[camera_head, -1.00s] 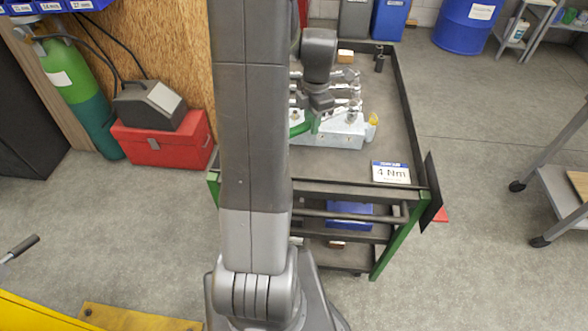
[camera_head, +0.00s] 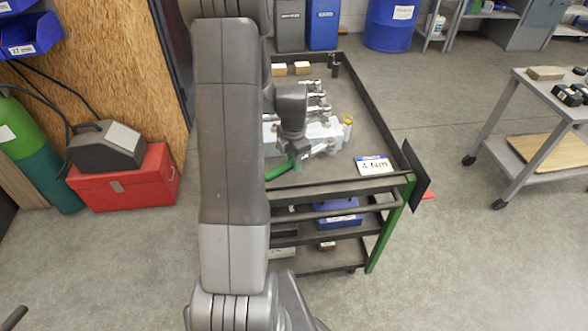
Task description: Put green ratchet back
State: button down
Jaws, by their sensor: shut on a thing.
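The green ratchet (camera_head: 279,171) shows its green handle just left of my gripper (camera_head: 299,160), near the front of the cart's top. My gripper is shut on the ratchet. My arm hides part of the cart's left side, and the ratchet's head is hard to make out. A light grey metal holder (camera_head: 328,128) with several silver ratchets stands behind and to the right of the gripper on the cart top (camera_head: 352,107). I cannot tell whether the held ratchet touches the holder or the cart.
A white sign (camera_head: 374,165) lies at the cart's front right corner. Wooden blocks (camera_head: 302,68) and dark cylinders (camera_head: 335,68) stand at the back. The cart top has a raised dark rim. A red toolbox (camera_head: 124,180) is on the floor at left. Another cart (camera_head: 530,140) stands at right.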

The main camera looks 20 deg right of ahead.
aim_at(294, 177)
jog(key=shift+f, duration=1.75)
jog(key=shift+f, duration=0.2)
jog(key=c, duration=1.2)
grip_release()
notch_tip(294, 177, up, 12)
jog(key=shift+a+r, duration=0.1)
jog(key=shift+r, duration=0.1)
